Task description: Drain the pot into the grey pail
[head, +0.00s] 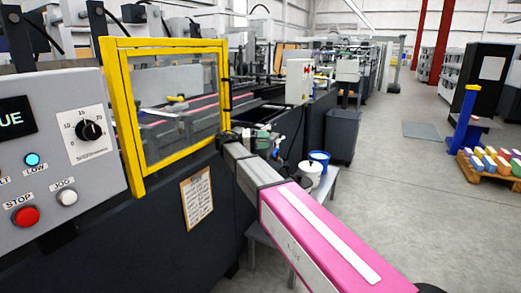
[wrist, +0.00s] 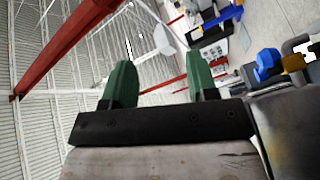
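My gripper (head: 268,142) is at the end of my pink and grey arm, beside the machine's yellow-framed guard. In the wrist view its two green fingers (wrist: 158,84) stand apart with nothing between them. A white pail-like vessel (head: 311,172) and a blue one (head: 320,157) stand close together on a low grey stand, right of and beyond my gripper. A blue knob-like part (wrist: 267,63) with a yellowish piece and a grey pipe (wrist: 299,45) shows at the right of the wrist view. I cannot tell which thing is the pot or the grey pail.
The grey control panel (head: 62,150) with knob and buttons is at the left. A clipboard (head: 196,199) hangs on the dark machine side. A dark grey bin (head: 343,137) stands on the floor. A pallet of coloured stacks (head: 490,168) is at the right; the middle floor is clear.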

